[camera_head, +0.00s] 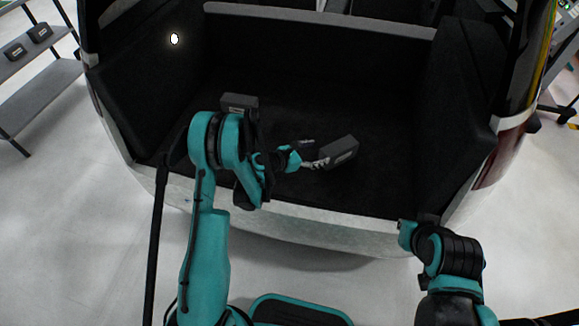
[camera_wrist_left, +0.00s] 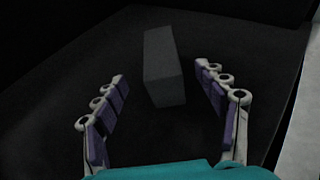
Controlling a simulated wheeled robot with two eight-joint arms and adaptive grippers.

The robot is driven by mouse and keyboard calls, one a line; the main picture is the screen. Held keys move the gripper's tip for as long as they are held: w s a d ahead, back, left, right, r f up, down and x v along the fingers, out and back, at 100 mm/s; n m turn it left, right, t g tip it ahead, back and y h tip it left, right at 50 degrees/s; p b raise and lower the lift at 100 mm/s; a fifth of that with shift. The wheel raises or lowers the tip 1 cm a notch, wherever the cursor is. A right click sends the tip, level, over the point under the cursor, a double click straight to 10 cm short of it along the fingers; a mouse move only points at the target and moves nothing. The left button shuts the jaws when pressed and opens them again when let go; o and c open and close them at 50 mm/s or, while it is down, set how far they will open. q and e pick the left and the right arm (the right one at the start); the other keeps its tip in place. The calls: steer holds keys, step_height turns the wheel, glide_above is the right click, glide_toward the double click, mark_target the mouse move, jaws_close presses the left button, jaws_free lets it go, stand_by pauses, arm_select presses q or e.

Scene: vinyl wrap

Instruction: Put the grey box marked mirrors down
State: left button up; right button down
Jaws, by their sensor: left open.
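A dark grey box (camera_head: 338,152) with a small pale label lies on the black floor of the car's open boot. The label is too small to read. My left gripper (camera_head: 314,158) is at its left end, inside the boot. In the left wrist view the two fingers (camera_wrist_left: 164,105) are spread apart. The grey box (camera_wrist_left: 163,60) stands there just ahead of and partly between the fingertips, with a gap on each side. My right gripper cannot be made out; only part of my right arm shows at the lower right.
A second grey box (camera_head: 240,103) lies farther back left in the boot, partly behind my left arm. The boot's pale rear sill (camera_head: 330,228) runs along the front. Side walls close the boot left and right. A shelf rack (camera_head: 40,90) with small dark boxes stands far left.

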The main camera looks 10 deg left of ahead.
arm_select(q)
steer(key=s+a+r+m+g+y, duration=0.1)
steer(key=s+r+m+y, duration=0.1)
steer(key=s+r+m, duration=0.5)
steer(key=s+a+r+m+g+y, duration=0.1)
steer(key=s+r+m+y, duration=0.15)
steer(key=r+m, duration=0.4)
steer(key=s+a+r+m+y, duration=0.2)
steer(key=s+a+m, duration=0.2)
steer(key=s+m, duration=0.3)
steer(key=s+a+r+m+y, duration=0.3)
steer(key=s+m, duration=0.3)
steer(key=s, duration=0.9)
steer(key=shift+a+r+m+g, duration=0.2)
steer(key=shift+a+m+g, duration=0.15)
steer(key=shift+a+g, duration=0.1)
steer(key=shift+s, duration=0.1)
